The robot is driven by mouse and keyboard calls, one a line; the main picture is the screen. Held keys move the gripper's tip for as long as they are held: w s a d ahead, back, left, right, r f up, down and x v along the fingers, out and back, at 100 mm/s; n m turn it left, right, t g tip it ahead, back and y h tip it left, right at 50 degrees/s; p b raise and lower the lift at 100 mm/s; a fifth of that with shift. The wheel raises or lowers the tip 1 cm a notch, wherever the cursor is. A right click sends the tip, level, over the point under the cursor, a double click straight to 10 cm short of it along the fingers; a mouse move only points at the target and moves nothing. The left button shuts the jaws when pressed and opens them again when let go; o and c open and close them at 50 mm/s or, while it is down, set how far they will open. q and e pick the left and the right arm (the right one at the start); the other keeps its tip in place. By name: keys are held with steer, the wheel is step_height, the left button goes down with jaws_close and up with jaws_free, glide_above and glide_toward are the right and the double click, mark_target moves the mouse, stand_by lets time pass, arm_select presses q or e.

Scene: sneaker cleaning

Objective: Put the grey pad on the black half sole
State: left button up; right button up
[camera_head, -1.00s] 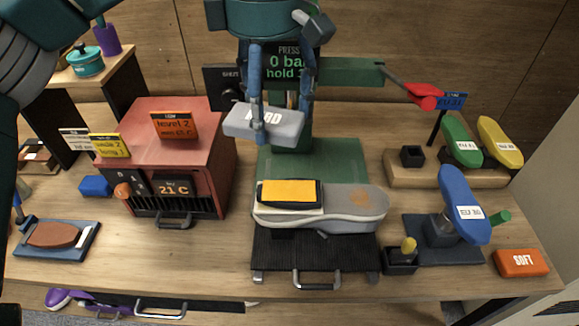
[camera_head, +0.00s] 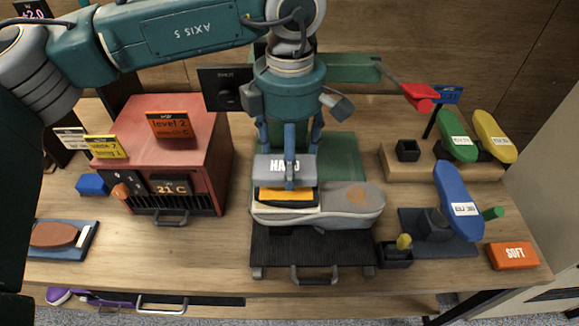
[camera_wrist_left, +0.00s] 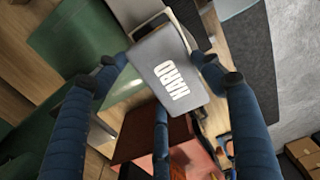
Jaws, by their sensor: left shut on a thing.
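The grey pad (camera_head: 268,169), labelled HARD, is in my left gripper (camera_head: 289,172), which is shut on it. In the left wrist view the pad (camera_wrist_left: 172,70) lies among the gripper's blue fingers. A piece with black edges and a yellow top (camera_head: 287,195) lies on the left part of a grey sneaker sole (camera_head: 345,207); it seems to be the black half sole. The pad is right over this piece and hides its back part. I cannot tell whether they touch. My right gripper is not in view.
The sole rests on a press with a black ribbed plate (camera_head: 312,252) and green base (camera_head: 340,150). A red oven box (camera_head: 165,130) stands left. A blue last (camera_head: 455,190), an orange SOFT block (camera_head: 513,256) and a small black holder (camera_head: 397,256) stand right.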

arm_select(q)
step_height(320, 180, down, 4)
steer(key=shift+s+r+p, duration=0.1)
steer(key=shift+p, duration=0.45)
steer(key=shift+f, duration=0.35)
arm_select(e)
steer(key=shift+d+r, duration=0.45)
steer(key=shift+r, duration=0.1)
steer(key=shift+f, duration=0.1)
arm_select(q)
steer(key=shift+f+b, duration=0.2)
steer(key=shift+b, duration=0.1)
steer(key=o, duration=1.3)
steer(key=shift+r, duration=0.1)
steer(key=shift+c, duration=0.2)
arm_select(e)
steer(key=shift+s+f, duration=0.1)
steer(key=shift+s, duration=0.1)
